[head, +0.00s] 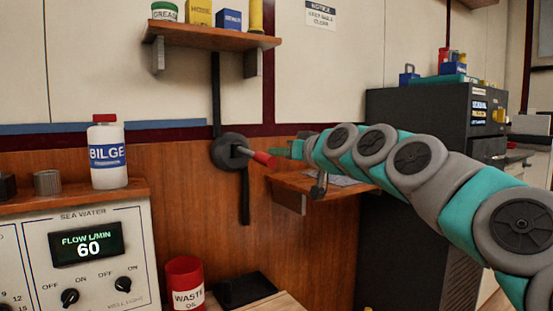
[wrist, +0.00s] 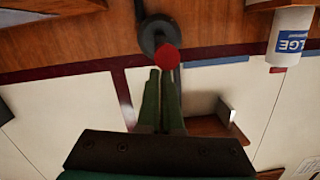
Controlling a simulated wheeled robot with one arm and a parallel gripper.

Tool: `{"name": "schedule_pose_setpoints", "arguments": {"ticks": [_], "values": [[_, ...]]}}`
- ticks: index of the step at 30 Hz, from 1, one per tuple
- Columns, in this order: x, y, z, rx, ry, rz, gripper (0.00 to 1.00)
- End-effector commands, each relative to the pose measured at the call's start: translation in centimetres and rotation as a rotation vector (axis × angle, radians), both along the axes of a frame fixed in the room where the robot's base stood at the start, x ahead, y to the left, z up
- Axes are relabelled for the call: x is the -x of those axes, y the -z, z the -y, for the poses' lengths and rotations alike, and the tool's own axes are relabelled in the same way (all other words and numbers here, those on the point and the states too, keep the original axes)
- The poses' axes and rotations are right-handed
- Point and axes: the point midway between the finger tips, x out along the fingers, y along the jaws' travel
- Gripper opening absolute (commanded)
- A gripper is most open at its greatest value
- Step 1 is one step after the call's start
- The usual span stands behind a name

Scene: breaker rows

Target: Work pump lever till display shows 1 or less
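The pump lever has a dark round hub (head: 230,151) on the wooden wall and a short arm ending in a red grip (head: 264,159). In the wrist view the red grip (wrist: 166,57) shows end-on, just beyond my fingertips, with the hub behind it. My gripper (head: 286,151) is just right of the grip and looks apart from it. In the wrist view my gripper's green fingers (wrist: 163,76) have a narrow gap between them and nothing visible in it. The display (head: 88,245) on the sea water panel reads FLOW L/MIN 60.
A white BILGE bottle (head: 108,155) stands on a ledge above the panel. A red waste oil can (head: 185,284) is below the lever. A small wooden shelf (head: 290,185) is under my gripper. A shelf with tins (head: 212,36) is above, a dark cabinet (head: 425,115) right.

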Motion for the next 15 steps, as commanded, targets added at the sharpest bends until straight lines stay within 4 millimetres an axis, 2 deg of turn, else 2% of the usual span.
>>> {"name": "schedule_pose_setpoints", "arguments": {"ticks": [1, 4, 15], "values": [[0.3, -1.4, 0.4, 0.000, 0.003, 0.004, 0.00], [1.6, -0.9, 1.3, -0.001, 0.003, 0.002, 0.00], [6.4, -1.4, 5.0, -0.007, 0.005, 0.009, 0.00]]}}
